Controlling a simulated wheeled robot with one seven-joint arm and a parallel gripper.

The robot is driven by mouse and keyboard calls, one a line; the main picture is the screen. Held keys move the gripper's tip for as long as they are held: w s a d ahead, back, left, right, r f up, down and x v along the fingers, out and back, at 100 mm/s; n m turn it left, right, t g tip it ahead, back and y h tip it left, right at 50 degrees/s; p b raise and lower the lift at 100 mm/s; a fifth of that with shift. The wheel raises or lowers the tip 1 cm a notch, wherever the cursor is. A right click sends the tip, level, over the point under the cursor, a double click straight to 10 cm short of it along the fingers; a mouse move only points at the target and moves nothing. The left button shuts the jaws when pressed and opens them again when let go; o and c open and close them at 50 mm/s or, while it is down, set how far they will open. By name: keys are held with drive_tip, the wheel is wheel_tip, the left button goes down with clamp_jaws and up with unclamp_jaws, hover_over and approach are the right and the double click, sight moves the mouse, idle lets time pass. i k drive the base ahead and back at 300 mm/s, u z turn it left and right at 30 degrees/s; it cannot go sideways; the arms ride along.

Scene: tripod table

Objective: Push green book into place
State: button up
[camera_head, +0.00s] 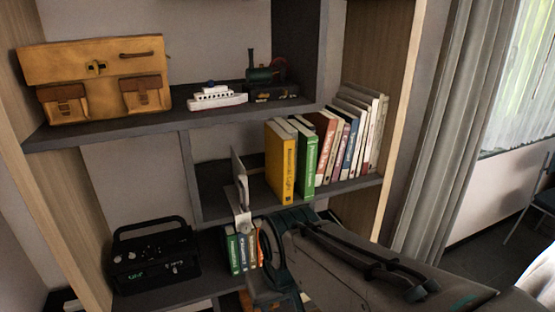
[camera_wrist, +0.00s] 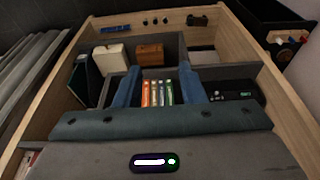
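A green book (camera_head: 306,158) stands upright on the middle shelf, right of a thick yellow book (camera_head: 280,165) and left of a row of red, white and blue books. Its spine faces out. My gripper (camera_wrist: 159,82) shows in the wrist view as two blue fingers standing apart, with nothing held between them. In the head view a pale, thin finger-like part (camera_head: 240,180) of my gripper is left of the yellow book, apart from the green book. My arm comes in from the lower right and hides part of the lower shelf.
Smaller green, grey and orange books (camera_head: 241,250) stand on the lower shelf, and also show in the wrist view (camera_wrist: 157,93). A black radio (camera_head: 153,258) is left of them. The upper shelf holds a tan bag (camera_head: 95,80), a toy ship (camera_head: 217,97) and a toy engine (camera_head: 268,78).

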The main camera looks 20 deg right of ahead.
sight(307, 148)
drive_tip(key=k, duration=0.5)
drive_tip(key=u, duration=0.85)
drive_tip(key=i, duration=0.9)
drive_tip(key=z, duration=3.1)
